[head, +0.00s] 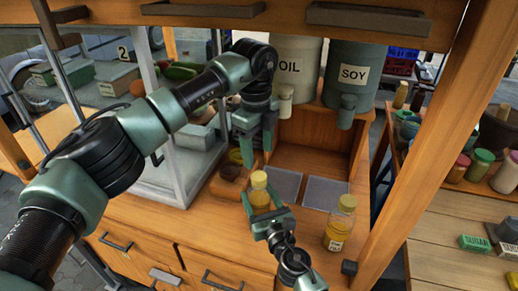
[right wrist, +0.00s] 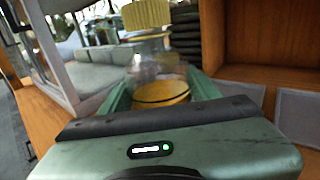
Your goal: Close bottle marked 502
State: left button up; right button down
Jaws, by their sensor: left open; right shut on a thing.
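A small clear bottle with yellow contents (head: 260,200) stands near the counter's middle, its yellow cap (head: 259,180) at the top. My right gripper (head: 262,212) is shut around its body. The right wrist view shows the ribbed cap (right wrist: 147,15) above the clear glass and the yellow contents (right wrist: 160,92) between my fingers; I cannot tell whether the cap is fully seated. My left gripper (head: 257,150) is open, pointing down just above the cap, and empty. A second yellow-capped bottle (head: 340,225) stands to the right, its label too small to read. No label shows on the held bottle.
Two grey square plates (head: 325,193) lie behind the bottles. The OIL (head: 296,75) and SOY (head: 353,75) containers stand at the back. The counter between the bottles is clear.

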aim_at(259, 176)
pick_arm(q)
jog(key=n, duration=0.4)
jog(key=shift+s+d+r, duration=0.1)
jog(key=shift+r, duration=0.05)
jog(key=n, duration=0.4)
jog(key=shift+s+r+n, duration=0.1)
jog(key=shift+n, duration=0.3)
jog(key=shift+f, duration=4.05)
